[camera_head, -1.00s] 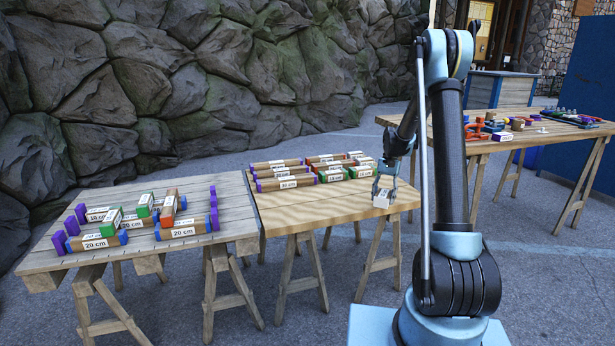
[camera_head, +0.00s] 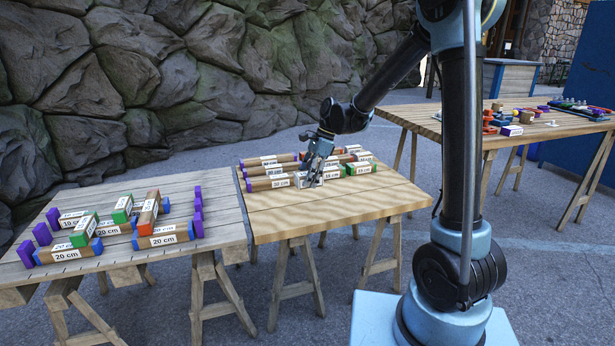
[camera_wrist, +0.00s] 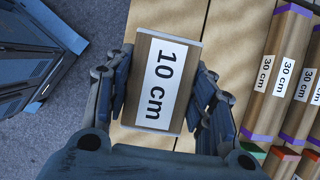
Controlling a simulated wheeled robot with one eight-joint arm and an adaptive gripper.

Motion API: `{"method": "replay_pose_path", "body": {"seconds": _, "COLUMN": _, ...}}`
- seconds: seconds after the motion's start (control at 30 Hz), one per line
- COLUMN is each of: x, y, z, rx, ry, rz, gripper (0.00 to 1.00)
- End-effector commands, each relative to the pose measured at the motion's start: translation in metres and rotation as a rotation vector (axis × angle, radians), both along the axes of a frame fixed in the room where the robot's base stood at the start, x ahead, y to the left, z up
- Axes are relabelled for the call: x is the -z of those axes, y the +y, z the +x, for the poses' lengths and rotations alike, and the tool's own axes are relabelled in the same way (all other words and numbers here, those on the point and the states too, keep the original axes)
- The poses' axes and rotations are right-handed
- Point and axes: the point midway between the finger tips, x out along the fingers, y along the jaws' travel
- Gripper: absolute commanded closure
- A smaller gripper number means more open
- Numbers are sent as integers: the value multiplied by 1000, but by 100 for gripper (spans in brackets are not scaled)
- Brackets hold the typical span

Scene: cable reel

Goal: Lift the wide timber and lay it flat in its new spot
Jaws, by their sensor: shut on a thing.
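My gripper (camera_head: 317,163) is shut on a short, wide timber block with a white label, seen at its jaws in the head view (camera_head: 307,181). In the wrist view this wide timber (camera_wrist: 163,80) reads "10 cm", and my gripper's fingers (camera_wrist: 160,98) press its two sides. It lies over bare wood of the middle table (camera_head: 330,213). I cannot tell how high it is above the boards. In the head view it overlaps the front of the timber rows.
Long 30 cm timbers with purple ends (camera_head: 272,183) lie in rows beside the block, also at right in the wrist view (camera_wrist: 280,70). Green-ended timbers (camera_head: 360,168) lie further right. The left table (camera_head: 190,262) holds several timbers. The middle table's front and right are clear.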

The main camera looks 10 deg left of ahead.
Motion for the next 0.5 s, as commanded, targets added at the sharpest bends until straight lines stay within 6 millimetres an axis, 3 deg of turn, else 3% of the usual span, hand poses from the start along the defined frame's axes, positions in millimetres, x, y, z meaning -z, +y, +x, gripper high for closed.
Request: {"method": "replay_pose_path", "body": {"seconds": 0.5, "x": 42, "y": 11, "z": -7, "rx": -16, "ry": 1, "rz": -1, "gripper": 76}}
